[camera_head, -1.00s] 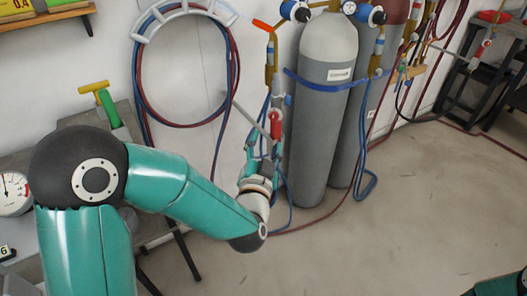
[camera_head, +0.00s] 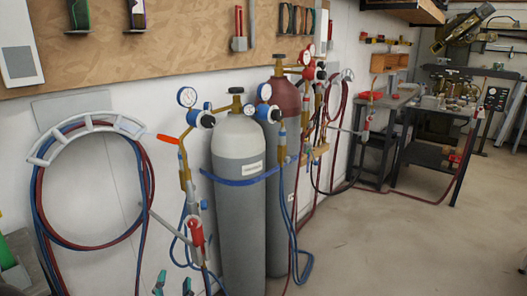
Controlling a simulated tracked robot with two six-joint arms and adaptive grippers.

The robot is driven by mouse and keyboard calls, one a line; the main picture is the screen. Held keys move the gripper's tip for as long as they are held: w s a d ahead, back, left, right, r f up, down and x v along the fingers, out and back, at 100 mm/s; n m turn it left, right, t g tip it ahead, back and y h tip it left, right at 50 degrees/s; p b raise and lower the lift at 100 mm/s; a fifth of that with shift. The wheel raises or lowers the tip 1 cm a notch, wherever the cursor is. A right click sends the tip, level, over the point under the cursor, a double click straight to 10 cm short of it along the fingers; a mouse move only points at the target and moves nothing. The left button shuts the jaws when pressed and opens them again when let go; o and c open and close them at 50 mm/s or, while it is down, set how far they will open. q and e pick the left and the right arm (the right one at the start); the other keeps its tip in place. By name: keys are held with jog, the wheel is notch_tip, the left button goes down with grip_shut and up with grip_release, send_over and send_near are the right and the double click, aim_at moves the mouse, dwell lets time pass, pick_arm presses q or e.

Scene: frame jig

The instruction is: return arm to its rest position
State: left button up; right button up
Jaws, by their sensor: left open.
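My left gripper (camera_head: 173,281) shows only by its two teal fingertips at the bottom edge of the head view. They stand apart, with nothing seen between them. The rest of my left arm is below the picture. The fingertips appear just below the red-handled torch (camera_head: 197,232) and left of the grey gas cylinder (camera_head: 238,220); I cannot tell the gap in depth. My right gripper is not in view.
A second cylinder with a dark red top (camera_head: 284,100) stands behind the grey one. A hose coil hangs on a white rack (camera_head: 85,128) at left. Blue hoses run down beside the cylinders. Open floor (camera_head: 400,245) lies to the right, before a dark workbench (camera_head: 425,155).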

pick_arm(q)
notch_tip(320, 180, down, 13)
jog(key=s+g+h, duration=0.1)
jog(key=s+g, duration=0.1)
jog(key=g, duration=0.1)
jog(key=s+d+f+n+g+h, duration=0.1)
jog(key=s+d+f+g+h, duration=0.25)
jog(key=s+f, duration=0.4)
jog(key=s+d+f+n+g+h, duration=0.15)
jog(key=s+f+g, duration=0.35)
jog(key=f, duration=0.5)
jog(key=s+d+f+n+g+h+p, duration=0.1)
jog(key=s+d+n+g+h, duration=0.3)
jog(key=s, duration=0.6)
notch_tip(320, 180, up, 14)
jog(key=m+y+p, duration=0.1)
jog(key=p, duration=1.2)
jog(key=shift+w+d+f+p, duration=0.2)
jog(key=shift+w+d+p, duration=0.05)
jog(key=shift+d+p, duration=0.15)
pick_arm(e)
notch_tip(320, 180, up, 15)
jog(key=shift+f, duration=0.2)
pick_arm(q)
jog(key=shift+r, duration=0.25)
jog(key=shift+c, duration=0.9)
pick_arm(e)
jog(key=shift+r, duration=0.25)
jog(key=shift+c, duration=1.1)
